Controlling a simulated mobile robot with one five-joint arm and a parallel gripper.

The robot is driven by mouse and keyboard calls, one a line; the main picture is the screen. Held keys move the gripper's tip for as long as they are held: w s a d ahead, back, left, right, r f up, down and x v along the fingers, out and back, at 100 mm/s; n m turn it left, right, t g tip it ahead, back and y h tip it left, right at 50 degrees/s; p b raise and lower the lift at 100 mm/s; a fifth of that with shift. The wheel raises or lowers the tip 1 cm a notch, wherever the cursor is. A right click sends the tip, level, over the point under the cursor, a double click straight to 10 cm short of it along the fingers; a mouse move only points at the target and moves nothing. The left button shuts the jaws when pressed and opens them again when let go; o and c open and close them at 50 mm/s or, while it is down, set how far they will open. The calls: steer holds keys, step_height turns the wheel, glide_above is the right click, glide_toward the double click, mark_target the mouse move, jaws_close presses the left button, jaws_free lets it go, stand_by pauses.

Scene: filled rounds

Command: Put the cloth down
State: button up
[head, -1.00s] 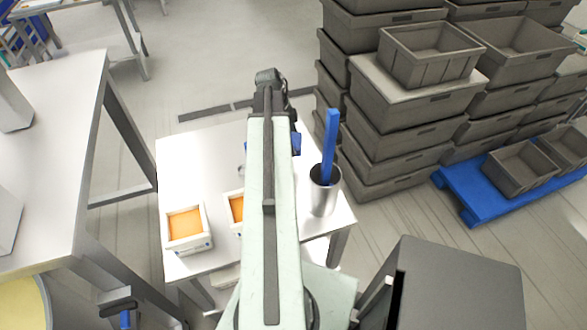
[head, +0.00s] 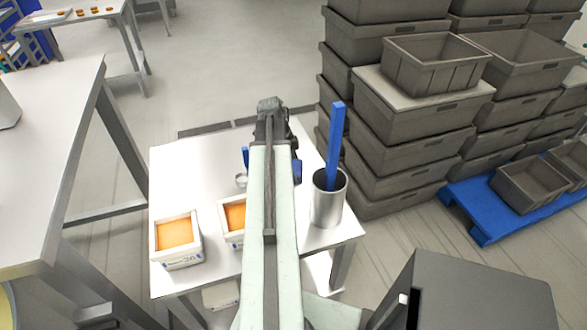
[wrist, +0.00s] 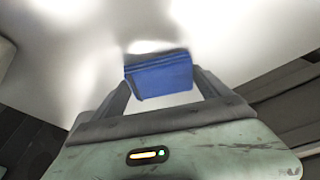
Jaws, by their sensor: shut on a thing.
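My gripper (wrist: 160,82) is shut on a blue folded cloth (wrist: 160,77), which sits between the two dark fingers in the wrist view. The pale surface of the white table (wrist: 95,70) lies beyond it. I cannot tell whether the cloth touches the table.
Two white boxes with orange contents, a left one (head: 163,260) and a right one (head: 232,240), stand on the table's near side. A metal cup (head: 328,205) holds a tall blue bar (head: 335,140). Grey crates (head: 385,150) are stacked behind. The table's far left is clear.

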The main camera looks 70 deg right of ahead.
steer(key=shift+f, duration=0.2)
steer(key=o, duration=1)
steer(key=shift+r, duration=0.15)
steer(key=p+v, duration=1.1)
steer(key=v, duration=0.1)
steer(key=shift+r+p, duration=0.15)
steer(key=shift+p, duration=0.2)
